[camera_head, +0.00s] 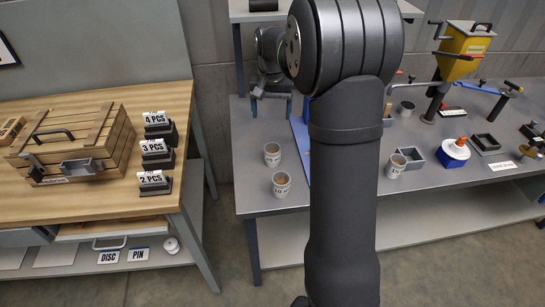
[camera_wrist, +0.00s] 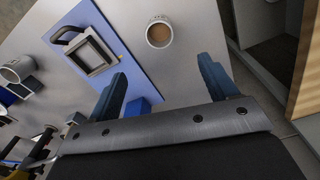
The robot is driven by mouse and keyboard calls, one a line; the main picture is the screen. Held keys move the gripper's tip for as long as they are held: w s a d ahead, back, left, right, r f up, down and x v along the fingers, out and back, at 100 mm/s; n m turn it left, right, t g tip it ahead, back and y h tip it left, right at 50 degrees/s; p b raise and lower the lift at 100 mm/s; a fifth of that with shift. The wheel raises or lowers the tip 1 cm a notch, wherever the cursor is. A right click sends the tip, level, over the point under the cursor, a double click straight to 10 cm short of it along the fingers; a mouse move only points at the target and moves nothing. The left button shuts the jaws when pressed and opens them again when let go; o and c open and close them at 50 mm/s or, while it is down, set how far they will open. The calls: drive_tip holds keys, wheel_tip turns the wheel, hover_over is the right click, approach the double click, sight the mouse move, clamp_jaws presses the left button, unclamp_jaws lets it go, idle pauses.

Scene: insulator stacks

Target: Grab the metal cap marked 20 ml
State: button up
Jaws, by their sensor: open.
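Several small metal caps with white labels and brown contents stand upright on the grey table. One cap (camera_head: 272,154) and a nearer cap (camera_head: 281,184) stand near its left end, and another cap (camera_head: 396,166) stands right of my arm. The labels are too small to read surely, so I cannot tell which is marked 20 ml. My gripper (camera_head: 270,96) is behind them at the table's left side, partly hidden by my arm. In the wrist view, my gripper (camera_wrist: 161,84) is open and empty, with one cap (camera_wrist: 159,33) beyond the fingertips, not touching.
A blue board (camera_wrist: 90,62) with a grey square frame lies beside the cap in the wrist view. A wooden bench (camera_head: 100,195) with a crate (camera_head: 75,145) and number signs stands left across a gap. A yellow hopper (camera_head: 463,50) and small fixtures occupy the table's right.

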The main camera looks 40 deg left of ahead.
drive_tip(key=n, duration=0.3)
hover_over(272, 151)
drive_tip(key=s, duration=0.2)
drive_tip(key=f, duration=0.8)
drive_tip(key=d+f, duration=0.1)
drive_tip(key=f, duration=0.3)
drive_tip(key=shift+w+f, duration=0.15)
drive_tip(key=shift+w, duration=0.1)
drive_tip(key=shift+w+f, duration=0.2)
drive_tip(key=shift+f, duration=2.5)
drive_tip(key=c, duration=1.3)
drive_tip(key=shift+r, duration=0.2)
